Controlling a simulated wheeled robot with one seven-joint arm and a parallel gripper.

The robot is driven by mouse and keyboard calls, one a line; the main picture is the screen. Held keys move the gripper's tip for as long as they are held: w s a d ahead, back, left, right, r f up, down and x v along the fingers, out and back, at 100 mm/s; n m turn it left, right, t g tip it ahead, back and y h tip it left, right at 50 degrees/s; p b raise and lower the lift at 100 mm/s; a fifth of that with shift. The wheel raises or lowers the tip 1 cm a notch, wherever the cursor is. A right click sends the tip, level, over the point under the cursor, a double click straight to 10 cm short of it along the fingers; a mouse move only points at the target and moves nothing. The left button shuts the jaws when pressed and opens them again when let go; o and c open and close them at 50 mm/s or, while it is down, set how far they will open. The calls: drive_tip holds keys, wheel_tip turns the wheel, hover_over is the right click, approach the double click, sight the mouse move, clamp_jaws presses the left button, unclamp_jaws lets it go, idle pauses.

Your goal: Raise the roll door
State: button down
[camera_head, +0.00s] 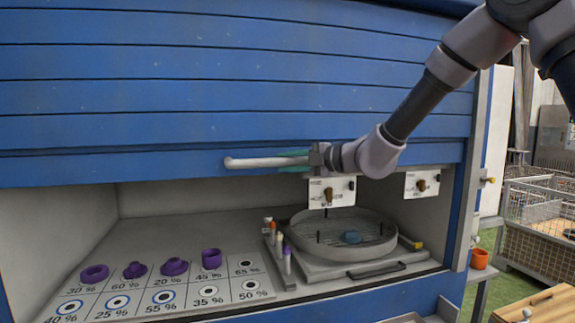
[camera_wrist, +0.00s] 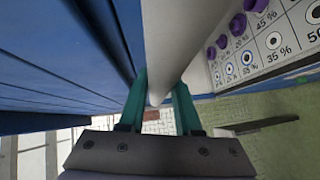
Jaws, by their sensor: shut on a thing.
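The blue slatted roll door (camera_head: 240,70) is partly raised in the head view, with an open gap below its lower edge. A light grey bar handle (camera_head: 258,162) runs along the door's bottom slat. My gripper (camera_head: 293,160) is shut on the handle near its right end. In the wrist view, the green fingers of my gripper (camera_wrist: 163,105) lie on either side of the handle (camera_wrist: 175,45). The blue door (camera_wrist: 75,50) fills the left of that view. The right end of the handle is hidden by my gripper in the head view.
Inside the cabinet are a round tray (camera_head: 343,235), purple pieces (camera_head: 173,267) on a board marked with percentages, and several small markers (camera_head: 279,240). A wire mesh crate (camera_head: 540,222) and an orange cup (camera_head: 479,259) stand at right.

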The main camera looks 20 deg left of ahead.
drive_tip(key=c, duration=0.6)
unclamp_jaws()
drive_tip(key=v, duration=1)
drive_tip(key=shift+d, duration=0.35)
drive_tip(key=shift+s, duration=0.1)
